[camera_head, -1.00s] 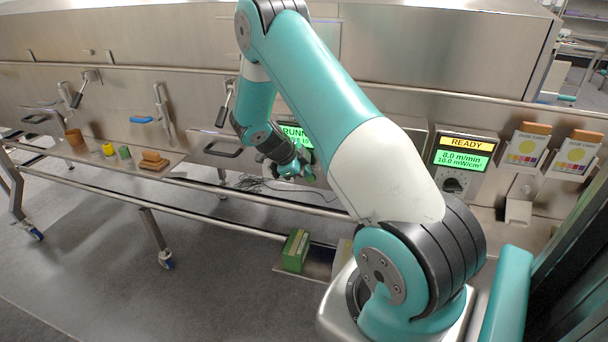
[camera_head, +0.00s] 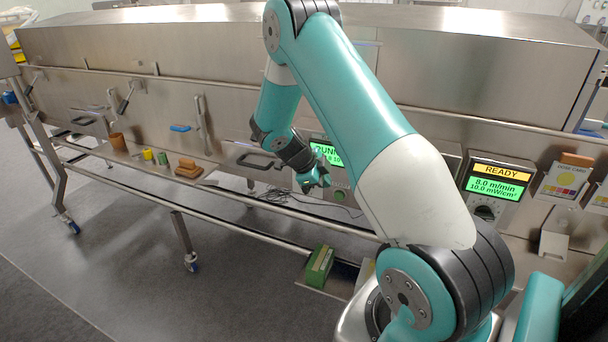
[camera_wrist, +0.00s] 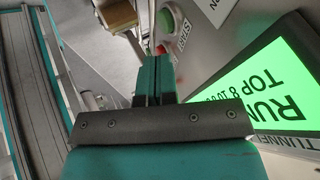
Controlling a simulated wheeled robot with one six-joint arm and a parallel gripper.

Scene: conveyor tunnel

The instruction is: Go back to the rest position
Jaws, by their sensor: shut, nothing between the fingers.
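My gripper (camera_head: 318,180) hangs at the end of my bent teal arm, in front of the tunnel's control panel. In the wrist view my gripper (camera_wrist: 153,80) has its fingers together with nothing between them. The green "RUN" display (camera_wrist: 265,85) fills the right of the wrist view, and a green button (camera_wrist: 166,20) and a red button beside it show just past the fingertips. In the head view the arm partly hides the same green display (camera_head: 328,152). I cannot tell the exact gap between my gripper and the panel.
A shelf on the left holds a brown cup (camera_head: 117,141), small yellow and green items, and brown blocks (camera_head: 188,168). A green box (camera_head: 319,262) sits low in front. A "READY" display (camera_head: 497,183) and card holders (camera_head: 562,183) are at right. Grey floor (camera_head: 110,250) is open at left.

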